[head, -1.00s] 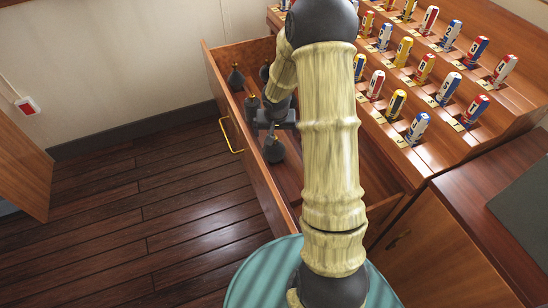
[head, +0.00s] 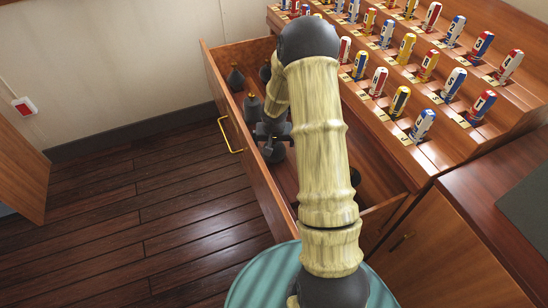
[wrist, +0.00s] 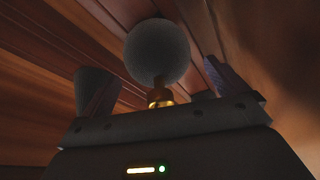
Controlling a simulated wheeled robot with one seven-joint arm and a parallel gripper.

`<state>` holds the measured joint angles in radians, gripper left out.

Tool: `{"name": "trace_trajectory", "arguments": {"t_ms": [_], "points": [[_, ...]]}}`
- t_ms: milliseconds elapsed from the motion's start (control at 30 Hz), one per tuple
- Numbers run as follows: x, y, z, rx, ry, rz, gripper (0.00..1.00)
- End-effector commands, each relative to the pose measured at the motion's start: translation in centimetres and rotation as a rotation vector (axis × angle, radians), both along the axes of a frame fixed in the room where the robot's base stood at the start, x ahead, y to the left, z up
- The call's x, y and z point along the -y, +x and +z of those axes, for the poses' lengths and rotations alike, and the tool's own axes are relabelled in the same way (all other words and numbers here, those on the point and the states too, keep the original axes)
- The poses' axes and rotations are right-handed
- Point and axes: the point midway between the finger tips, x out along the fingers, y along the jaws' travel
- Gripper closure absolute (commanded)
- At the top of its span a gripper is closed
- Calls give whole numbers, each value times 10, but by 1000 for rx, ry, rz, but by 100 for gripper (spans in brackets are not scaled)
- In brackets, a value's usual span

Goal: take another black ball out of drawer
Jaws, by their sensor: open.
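The open wooden drawer (head: 228,112) holds several black balls with brass tops. Two stand at its far end, a left one (head: 236,78) and a right one (head: 265,72). Another ball (head: 252,108) stands nearer, beside my gripper. My gripper (head: 272,138) is inside the drawer, low over a black ball (head: 273,154). In the wrist view a dark round ball (wrist: 158,50) with a brass neck lies between and just beyond the open fingers (wrist: 160,85). I cannot tell whether they touch it. A further dark round thing (head: 355,176) shows partly behind my arm.
A stepped wooden rack (head: 440,115) with several coloured, numbered pieces rises right of the drawer. The drawer's front has a brass handle (head: 230,136). A cabinet (head: 450,250) stands at right. The plank floor at left is clear.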

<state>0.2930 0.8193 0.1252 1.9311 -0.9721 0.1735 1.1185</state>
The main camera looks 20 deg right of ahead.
Motion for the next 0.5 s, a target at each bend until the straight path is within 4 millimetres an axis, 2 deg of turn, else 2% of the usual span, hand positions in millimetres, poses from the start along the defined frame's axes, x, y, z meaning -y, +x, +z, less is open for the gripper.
{"name": "trace_trajectory", "arguments": {"t_ms": [100,500], "points": [[1,3,-9,1,0,-1,2],[1,3,-9,1,0,-1,2]]}}
